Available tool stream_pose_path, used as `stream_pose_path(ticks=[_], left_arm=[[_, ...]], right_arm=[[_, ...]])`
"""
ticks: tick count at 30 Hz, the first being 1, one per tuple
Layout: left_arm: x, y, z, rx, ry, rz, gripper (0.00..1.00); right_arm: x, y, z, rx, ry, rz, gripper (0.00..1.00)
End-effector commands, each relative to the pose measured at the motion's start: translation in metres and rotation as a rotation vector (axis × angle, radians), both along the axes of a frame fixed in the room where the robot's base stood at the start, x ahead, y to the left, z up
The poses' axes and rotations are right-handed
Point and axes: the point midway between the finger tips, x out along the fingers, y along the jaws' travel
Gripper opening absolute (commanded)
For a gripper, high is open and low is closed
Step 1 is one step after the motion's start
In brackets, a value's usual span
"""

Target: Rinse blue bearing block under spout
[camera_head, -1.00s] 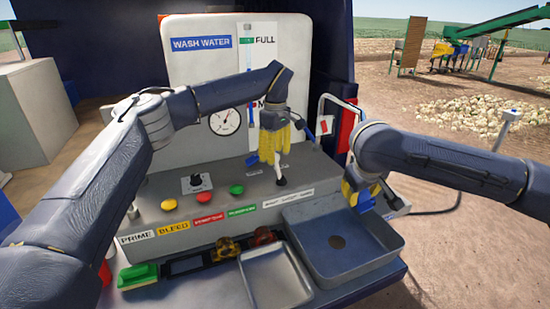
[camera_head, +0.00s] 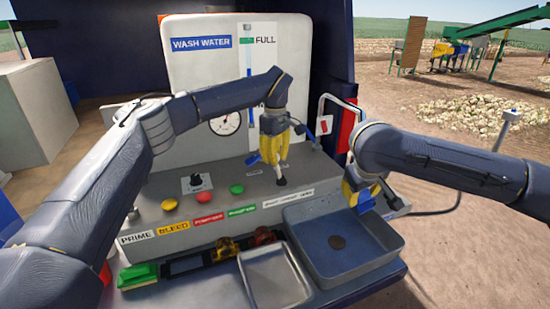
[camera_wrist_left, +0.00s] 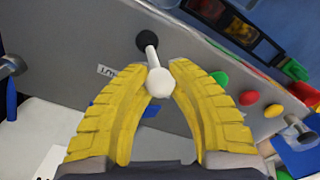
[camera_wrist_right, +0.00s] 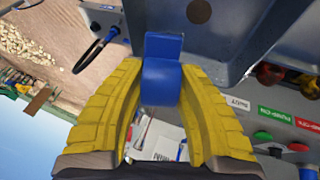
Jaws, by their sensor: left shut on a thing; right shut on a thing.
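The blue bearing block (camera_wrist_right: 162,80) is between the fingertips of my right gripper (camera_wrist_right: 160,85), which is shut on it. In the head view the block (camera_head: 366,201) hangs over the right side of the grey basin (camera_head: 375,268). My left gripper (camera_wrist_left: 157,82) is shut on the white knob (camera_wrist_left: 160,82) of a lever that rises from a black boot on the control panel. The lever's lower part (camera_head: 280,180) shows below the fingers in the head view. No water stream is visible.
A shallow grey tray (camera_head: 272,280) sits left of the basin. The panel carries red (camera_head: 203,198), yellow and green buttons. A green-topped brush (camera_head: 138,275) lies at the front left. A white WASH WATER board (camera_head: 230,75) stands behind. Open ground lies to the right.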

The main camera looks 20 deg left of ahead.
Motion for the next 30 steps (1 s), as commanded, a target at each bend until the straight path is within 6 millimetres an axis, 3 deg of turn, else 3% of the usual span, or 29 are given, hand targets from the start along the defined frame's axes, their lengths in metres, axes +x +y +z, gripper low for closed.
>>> stream_pose_path(ticks=[30], left_arm=[[-0.013, 0.014, -0.006, -0.136, -0.116, 0.001, 0.00]], right_arm=[[0.000, 0.000, 0.001, 0.000, -0.002, 0.000, 0.00]])
